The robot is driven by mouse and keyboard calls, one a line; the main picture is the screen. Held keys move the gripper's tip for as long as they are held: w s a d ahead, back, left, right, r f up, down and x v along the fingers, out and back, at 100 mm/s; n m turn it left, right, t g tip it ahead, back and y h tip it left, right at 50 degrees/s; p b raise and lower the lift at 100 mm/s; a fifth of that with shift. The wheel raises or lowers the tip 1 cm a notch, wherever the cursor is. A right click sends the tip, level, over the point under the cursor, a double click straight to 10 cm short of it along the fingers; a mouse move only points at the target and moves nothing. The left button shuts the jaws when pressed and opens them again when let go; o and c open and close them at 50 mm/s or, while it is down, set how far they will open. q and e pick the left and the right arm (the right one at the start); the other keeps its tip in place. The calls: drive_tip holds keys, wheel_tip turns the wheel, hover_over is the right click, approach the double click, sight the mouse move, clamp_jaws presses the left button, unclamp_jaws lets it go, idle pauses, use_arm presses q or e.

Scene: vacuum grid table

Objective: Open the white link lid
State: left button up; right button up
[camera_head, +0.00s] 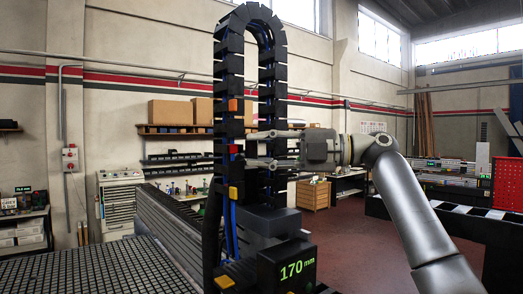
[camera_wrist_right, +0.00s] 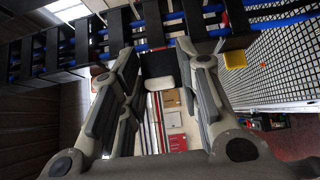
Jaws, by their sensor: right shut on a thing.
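The black cable chain (camera_head: 222,70) stands upright as a tall arch with coloured link lids. In the right wrist view the chain (camera_wrist_right: 100,38) runs across the top, and the white link lid (camera_wrist_right: 161,84) shows as a small pale patch between my fingers. My right gripper (camera_head: 256,148) reaches in from the right at mid height of the chain. My left gripper is not in view.
Other lids on the chain are orange (camera_head: 232,104) and red (camera_head: 233,149); a yellow lid (camera_wrist_right: 235,60) shows in the wrist view. The grid table (camera_head: 90,270) lies at left.

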drive_tip(key=shift+f, duration=0.15)
idle(0.3)
drive_tip(key=o, duration=0.8)
drive_tip(key=shift+t, duration=0.3)
